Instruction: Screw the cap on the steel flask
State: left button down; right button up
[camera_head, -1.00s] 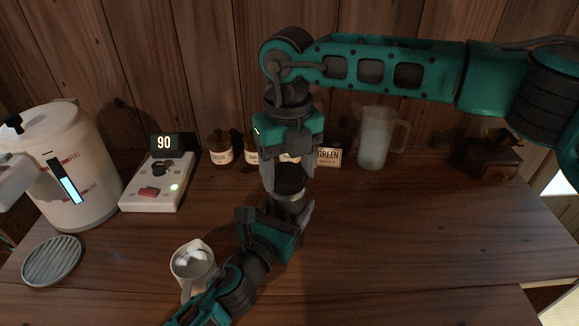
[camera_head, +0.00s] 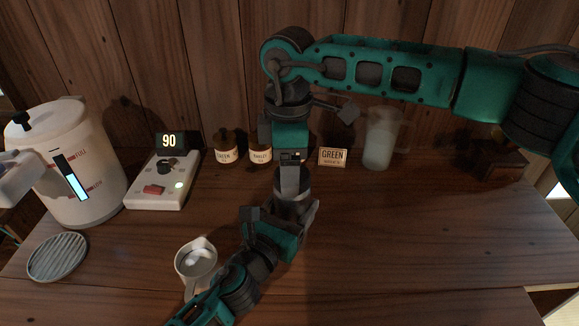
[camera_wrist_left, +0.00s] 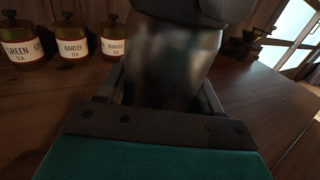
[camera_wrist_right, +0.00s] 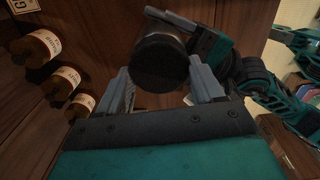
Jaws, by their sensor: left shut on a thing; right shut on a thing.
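The steel flask (camera_wrist_left: 170,65) stands between the fingers of my left gripper (camera_wrist_left: 162,88), which is shut on it. In the head view the flask (camera_head: 291,208) is mostly hidden by both grippers. My right gripper (camera_head: 293,182) points down from above over the flask's mouth. The dark round cap (camera_wrist_right: 160,62) shows between the fingers of my right gripper (camera_wrist_right: 163,85), which is shut on it. The cap sits at the flask's top; I cannot tell how tightly it is seated.
A white kettle (camera_head: 75,185), a control box reading 90 (camera_head: 155,190) and a round grate (camera_head: 57,257) are at left. A metal cup (camera_head: 196,262) stands near my left arm. Tea jars (camera_head: 226,148), a GREEN sign (camera_head: 332,157) and a frosted jug (camera_head: 380,140) line the back.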

jog(key=m, duration=0.3)
jog(key=o, duration=1)
jog(key=shift+r, duration=2.3)
jog(key=shift+c, duration=0.2)
